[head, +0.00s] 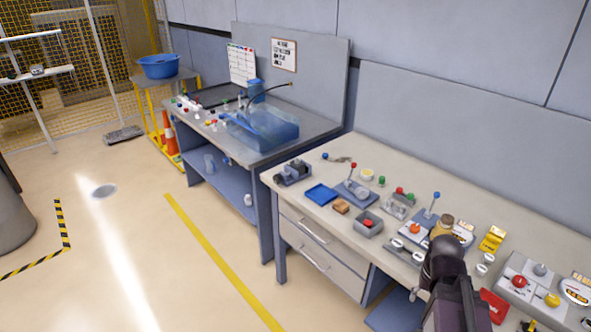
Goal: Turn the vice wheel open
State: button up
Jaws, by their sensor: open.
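A small dark grey vice-like device (293,173) sits at the near left corner of the light-topped bench. It is small in the head view, and I cannot clearly make out a wheel on it or how far its jaws stand apart. My dark arm (456,300) rises from the bottom edge at the lower right, in front of the bench. No gripper fingers show in this view. The arm is well to the right of the vice-like device and hides part of the bench front.
The bench (385,160) holds a blue tray (321,194), a grey box with a red button (369,224), levers and several control panels. A grey sink bench with a blue basin (262,128) stands farther left. Open floor (130,240) lies left of a yellow line.

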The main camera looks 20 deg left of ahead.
aim_at(278, 179)
jog(key=u, duration=0.35)
jog(key=i, duration=0.9)
jog(key=u, duration=0.55)
